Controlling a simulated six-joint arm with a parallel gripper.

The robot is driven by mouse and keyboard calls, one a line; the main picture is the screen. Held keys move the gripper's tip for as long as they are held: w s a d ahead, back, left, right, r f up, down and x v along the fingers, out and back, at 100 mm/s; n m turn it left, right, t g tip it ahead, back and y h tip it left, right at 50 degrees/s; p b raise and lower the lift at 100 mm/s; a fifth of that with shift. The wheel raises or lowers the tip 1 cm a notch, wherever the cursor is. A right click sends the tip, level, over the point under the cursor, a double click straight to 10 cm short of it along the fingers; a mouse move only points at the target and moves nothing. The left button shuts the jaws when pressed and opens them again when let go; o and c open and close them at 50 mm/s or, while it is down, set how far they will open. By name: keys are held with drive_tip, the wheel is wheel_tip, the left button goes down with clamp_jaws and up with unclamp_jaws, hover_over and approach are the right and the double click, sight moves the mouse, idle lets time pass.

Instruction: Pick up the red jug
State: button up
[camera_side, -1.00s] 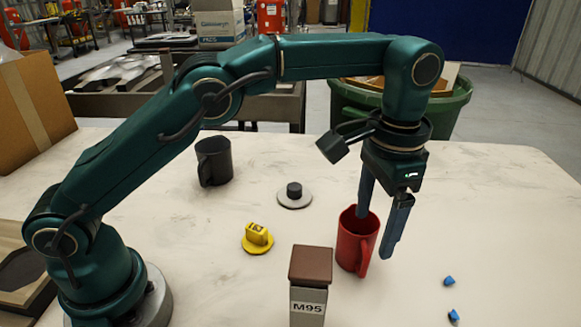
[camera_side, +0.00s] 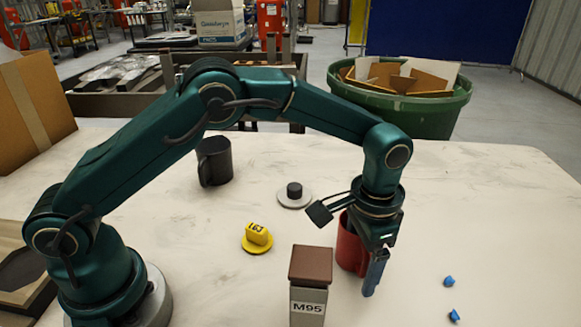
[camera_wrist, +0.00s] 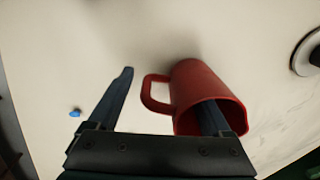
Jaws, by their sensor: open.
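The red jug (camera_side: 349,246) stands upright on the pale table, partly hidden behind my gripper in the side view. In the wrist view the red jug (camera_wrist: 203,92) shows its open mouth toward the camera and its handle to the left. My gripper (camera_side: 368,272) is low at the jug and open. In the wrist view my gripper (camera_wrist: 165,95) has one finger reaching into the jug's mouth and the other outside, beyond the handle. The handle lies between the two fingers. I cannot tell whether either finger touches the jug.
A block marked M95 (camera_side: 309,286) stands close in front of the jug. A yellow marker (camera_side: 257,238), a grey disc with a black knob (camera_side: 294,195) and a dark mug (camera_side: 214,162) are to the left. Two small blue pieces (camera_side: 449,281) lie on the right, where the table is mostly clear.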

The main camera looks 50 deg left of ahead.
drive_tip(key=shift+f, duration=0.1)
clamp_jaws()
idle(0.4)
drive_tip(key=shift+w+r, duration=0.1)
drive_tip(key=shift+r, duration=1.35)
drive_tip(key=a+r, duration=0.8)
drive_tip(key=a, duration=0.3)
drive_tip(key=shift+s+a, duration=0.2)
drive_tip(key=shift+a, duration=0.1)
idle(2.0)
